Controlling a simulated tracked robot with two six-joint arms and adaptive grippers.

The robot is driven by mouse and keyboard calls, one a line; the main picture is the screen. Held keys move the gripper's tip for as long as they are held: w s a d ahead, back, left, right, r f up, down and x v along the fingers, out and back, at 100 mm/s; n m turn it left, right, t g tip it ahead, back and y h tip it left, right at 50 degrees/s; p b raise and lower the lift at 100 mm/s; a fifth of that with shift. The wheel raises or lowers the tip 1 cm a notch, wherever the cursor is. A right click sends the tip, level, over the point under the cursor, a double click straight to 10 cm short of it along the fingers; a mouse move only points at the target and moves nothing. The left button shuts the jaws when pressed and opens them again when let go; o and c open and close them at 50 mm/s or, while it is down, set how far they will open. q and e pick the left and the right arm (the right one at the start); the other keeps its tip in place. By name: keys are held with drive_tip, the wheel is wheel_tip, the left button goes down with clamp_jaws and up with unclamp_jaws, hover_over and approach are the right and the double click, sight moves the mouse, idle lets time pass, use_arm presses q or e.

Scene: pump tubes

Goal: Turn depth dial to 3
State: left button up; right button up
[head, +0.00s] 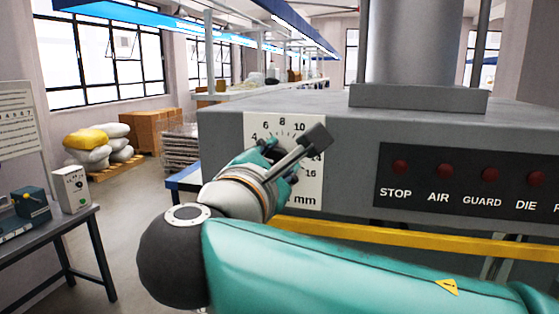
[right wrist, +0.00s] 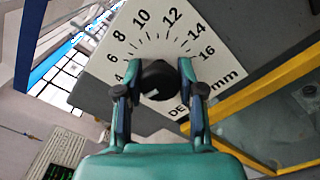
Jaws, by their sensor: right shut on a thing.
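The depth dial's white scale plate (head: 256,121) is on the grey machine front, with numbers around an arc and "mm" below. My right gripper (head: 271,158) is at the plate and covers its middle. In the right wrist view, its two teal fingers stand on both sides of a dark round dial knob (right wrist: 158,82) and are shut on it. The plate also shows there (right wrist: 205,58), tilted, with 4 to 16 readable and lettering below partly hidden. My left gripper is not in view.
A dark panel (head: 470,178) with several red buttons is right of the dial. A yellow bar (head: 430,243) runs below it. At the left is a table (head: 45,228) with small devices. Sacks (head: 95,143) and brown boxes (head: 157,130) stand farther back. Open floor lies between.

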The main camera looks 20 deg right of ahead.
drive_tip(key=shift+a+f, duration=0.1)
drive_tip(key=shift+f, duration=0.25)
drive_tip(key=o, duration=1.1)
drive_tip(key=shift+r, duration=0.1)
drive_tip(key=shift+o, duration=0.3)
drive_tip(key=shift+r, duration=0.1)
drive_tip(key=v, duration=1.2)
